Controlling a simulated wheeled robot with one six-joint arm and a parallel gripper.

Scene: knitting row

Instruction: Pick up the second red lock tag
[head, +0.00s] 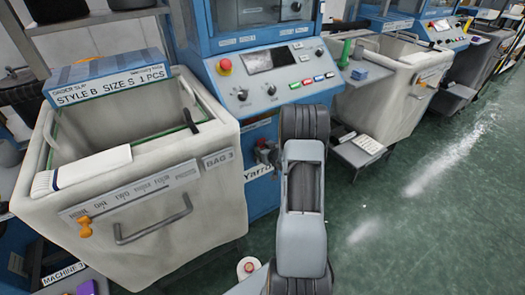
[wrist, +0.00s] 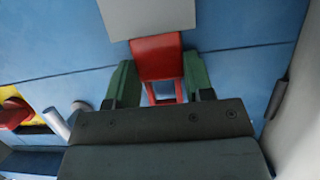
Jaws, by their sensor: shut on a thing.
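A red lock tag (wrist: 157,57) is between the two green fingers of my gripper (wrist: 160,77) in the wrist view. The fingers are shut on its sides. Its solid red body points away from me, and its open red frame is toward the palm. A pale grey plate or card (wrist: 148,16) is just beyond the tag; I cannot tell whether they touch. In the head view my arm hides the gripper and the held tag, in front of the blue machine (head: 262,190).
A red part (wrist: 14,112) on a yellow plate and a grey cylinder (wrist: 56,123) are left of the gripper in the wrist view. In the head view, a white bag bin (head: 215,195) stands at left and another bin (head: 400,110) at right. Green floor is open at right.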

